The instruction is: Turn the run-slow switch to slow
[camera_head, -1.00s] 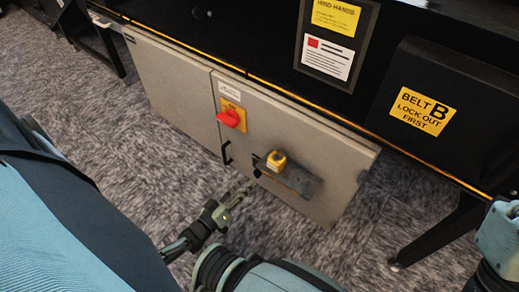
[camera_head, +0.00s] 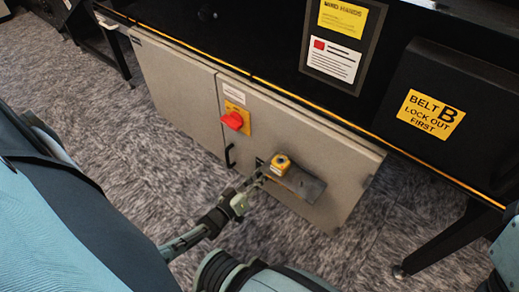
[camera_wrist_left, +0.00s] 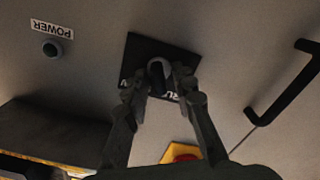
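The run-slow switch is a dark rotary knob (camera_wrist_left: 158,76) on a black square plate (camera_wrist_left: 150,50) on the grey cabinet door. The left wrist view shows it upside down, with its lettering partly covered by my fingers. My left gripper (camera_wrist_left: 160,82) is open, with one finger on each side of the knob. I cannot tell whether the fingers touch it. In the head view my left gripper (camera_head: 262,175) reaches the door beside the yellow box, and hides most of the switch. The knob's exact setting is unclear. My right gripper is out of view.
A yellow box (camera_head: 281,164) sits on a grey bracket (camera_head: 301,184) just right of my gripper. A red switch (camera_head: 233,120) on a yellow plate is above. A black door handle (camera_head: 229,155) is to the left.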

